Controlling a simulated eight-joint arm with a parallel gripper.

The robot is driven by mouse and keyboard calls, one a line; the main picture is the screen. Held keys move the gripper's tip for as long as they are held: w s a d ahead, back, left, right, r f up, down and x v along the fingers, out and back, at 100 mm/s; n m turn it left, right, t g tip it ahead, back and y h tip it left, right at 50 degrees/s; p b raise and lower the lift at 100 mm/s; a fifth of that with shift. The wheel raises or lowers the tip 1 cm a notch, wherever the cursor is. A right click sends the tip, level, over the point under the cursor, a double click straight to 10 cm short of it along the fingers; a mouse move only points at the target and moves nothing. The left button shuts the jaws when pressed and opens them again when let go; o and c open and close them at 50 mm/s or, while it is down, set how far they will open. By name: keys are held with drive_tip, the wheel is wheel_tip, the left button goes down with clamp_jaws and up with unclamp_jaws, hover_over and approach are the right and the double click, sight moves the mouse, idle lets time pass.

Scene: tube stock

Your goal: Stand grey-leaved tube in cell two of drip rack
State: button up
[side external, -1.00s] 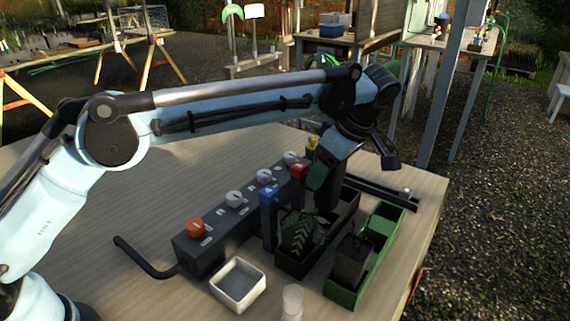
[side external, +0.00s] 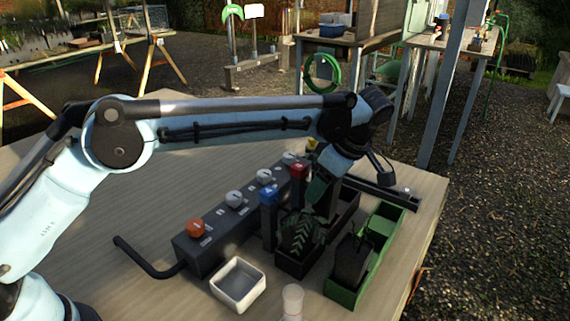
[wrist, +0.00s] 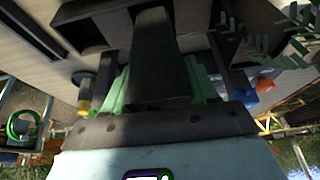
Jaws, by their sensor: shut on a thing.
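My gripper (side external: 319,192) points down over the middle of the black rack (side external: 345,211), just behind a leafy dark tube. In the wrist view, my gripper (wrist: 158,88) has its green fingers on either side of a dark, square-sided tube (wrist: 160,60), and is shut on it. The held tube's leaves cannot be made out. In the side view, the fingers and arm hide most of this tube. The leafy tube (side external: 299,235) with chevron-patterned leaves stands in the rack's near part. Its leaves also show at the upper right of the wrist view (wrist: 262,42).
Blue (side external: 269,196), red (side external: 298,171) and yellow tagged posts line the rack's left side. Beyond them is a grey knobbed manifold (side external: 205,250). A green tray (side external: 343,295) with a dark tube (side external: 351,260) stands right. A white square dish (side external: 238,284) and clear cup (side external: 292,302) are in front.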

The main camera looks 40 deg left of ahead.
sight(322, 201)
drive_tip(key=shift+f, duration=1.9)
drive_tip(key=shift+f, duration=0.35)
drive_tip(key=o, duration=1.2)
drive_tip(key=shift+v, duration=3.75)
